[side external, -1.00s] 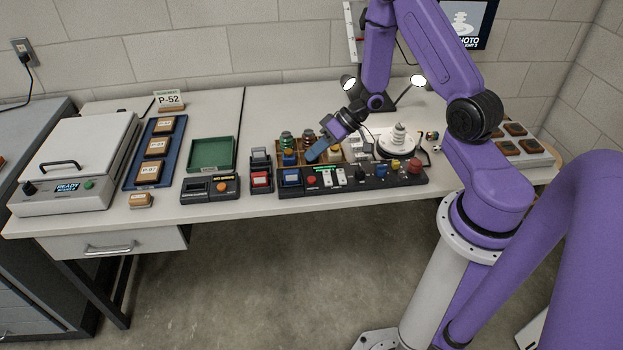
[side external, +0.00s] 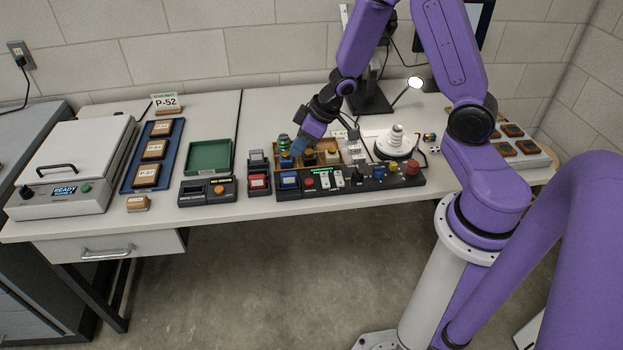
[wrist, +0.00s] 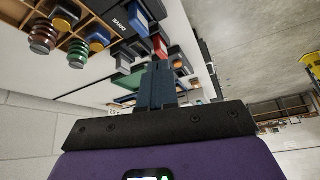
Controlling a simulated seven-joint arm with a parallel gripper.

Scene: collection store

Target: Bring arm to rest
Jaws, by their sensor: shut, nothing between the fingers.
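My gripper (side external: 298,147) is at the end of my purple arm, above the wooden compartment tray (side external: 350,146) on the table. Its blue fingers point down and to the left in the side external view. In the wrist view the fingers (wrist: 157,85) are together with nothing between them. The black control panel (side external: 345,180) with coloured buttons stands just in front of the tray.
A green tray (side external: 209,157), a blue tray (side external: 134,182) with labelled blocks and a white-lidded machine (side external: 80,150) are to the left. A lamp (side external: 414,84) and a monitor stand behind.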

